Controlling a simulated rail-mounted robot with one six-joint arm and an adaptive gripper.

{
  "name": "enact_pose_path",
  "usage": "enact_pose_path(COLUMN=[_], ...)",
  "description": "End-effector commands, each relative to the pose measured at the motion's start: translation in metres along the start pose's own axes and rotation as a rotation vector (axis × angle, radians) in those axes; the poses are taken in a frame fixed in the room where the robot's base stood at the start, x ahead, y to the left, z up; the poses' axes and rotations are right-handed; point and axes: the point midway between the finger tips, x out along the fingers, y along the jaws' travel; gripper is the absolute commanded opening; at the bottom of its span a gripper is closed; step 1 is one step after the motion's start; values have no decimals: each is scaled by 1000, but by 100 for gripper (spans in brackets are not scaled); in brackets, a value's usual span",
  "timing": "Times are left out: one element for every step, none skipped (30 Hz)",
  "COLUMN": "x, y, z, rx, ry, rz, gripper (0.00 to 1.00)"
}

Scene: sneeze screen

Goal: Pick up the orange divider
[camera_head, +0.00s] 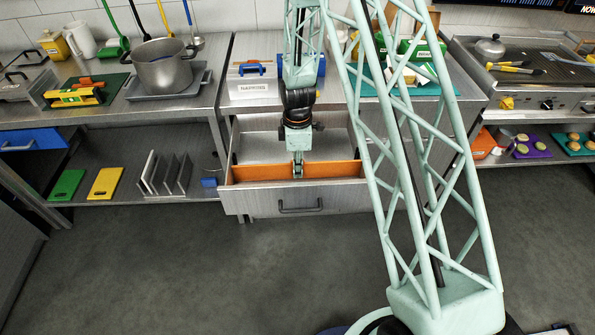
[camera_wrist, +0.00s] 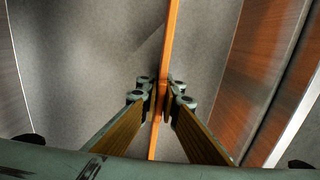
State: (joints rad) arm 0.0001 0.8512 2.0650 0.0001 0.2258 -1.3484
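The orange divider (camera_head: 335,169) stands upright across the open drawer (camera_head: 262,203), near its front panel. In the wrist view the divider (camera_wrist: 171,40) is a thin orange strip running between my fingers. My gripper (camera_head: 297,170) points down into the drawer at about the middle of the divider. In the wrist view my gripper (camera_wrist: 161,90) has one finger on each side of the divider, with the pads closed against it. The divider's lower edge is hidden by the drawer front.
The drawer is pulled out below a steel counter (camera_head: 228,99) with a blue-handled item (camera_head: 251,70). A pot (camera_head: 163,70) stands on the left counter. Green (camera_head: 68,184) and yellow (camera_head: 104,183) boards lie on the lower left shelf. The floor in front is clear.

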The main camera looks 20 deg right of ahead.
Motion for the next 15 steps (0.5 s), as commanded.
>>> enact_pose_path(x=[-2, -4, -6, -8, -10, -13, -16, -18, -22, -26, -29, -34, -38, -42, -48], y=[0, 0, 0, 0, 0, 1, 1, 1, 1, 1, 1, 1, 1, 1, 1], z=[0, 0, 0, 0, 0, 0, 0, 0, 0, 0, 0, 0, 0, 0, 0], rx=[0, 0, 0, 0, 0, 0, 0, 0, 0, 0, 0, 0, 0, 0, 0], ry=[0, 0, 0, 0, 0, 0, 1, 1, 1, 1, 0, 0, 1, 1, 1], rz=[1, 1, 1, 1, 1, 2, 3, 3, 3, 3, 2, 2, 2, 3, 4], gripper=[0, 0, 0, 0, 0, 0, 0, 0, 0, 0, 0, 0, 0, 0, 0])
